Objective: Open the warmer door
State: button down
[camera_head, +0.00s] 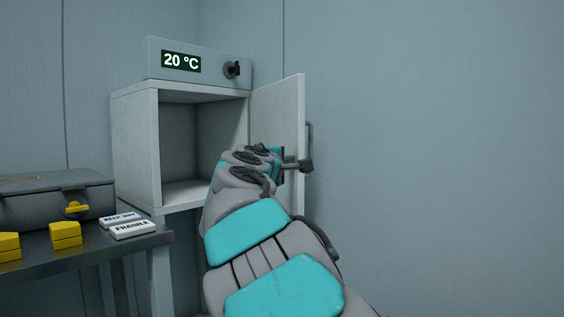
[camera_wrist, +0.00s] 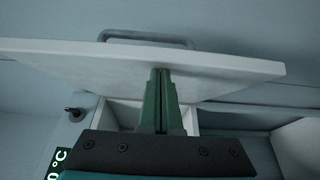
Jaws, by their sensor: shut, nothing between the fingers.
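The warmer (camera_head: 135,135) is a pale grey box with an empty inside. Its door (camera_head: 275,100) stands wide open on the right-hand side, and a dark bar handle (camera_head: 310,135) shows at its outer edge. In the wrist view the door (camera_wrist: 140,60) spans the picture with its handle (camera_wrist: 147,38) on the far face. My gripper (camera_head: 300,166) is at the door, partly hidden by my arm in the head view. In the wrist view its green fingers (camera_wrist: 161,75) are together and empty, their tips at the door's inner side; I cannot tell whether they touch it.
A display reading 20 °C (camera_head: 181,61) and a dark knob (camera_head: 232,69) sit on top of the warmer. At left, a table (camera_head: 110,245) holds a grey case (camera_head: 50,205), yellow blocks (camera_head: 66,234) and white labelled pieces (camera_head: 132,229). The right side is clear before the wall.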

jog(key=w+d+n+y+p, duration=0.2)
jog(key=w+d+y+p, duration=0.1)
jog(key=d, duration=0.4)
jog(key=shift+w+d+n+t+y, duration=0.35)
jog(key=shift+w+y, duration=0.15)
jog(key=shift+w, duration=0.1)
jog(key=shift+a, duration=0.1)
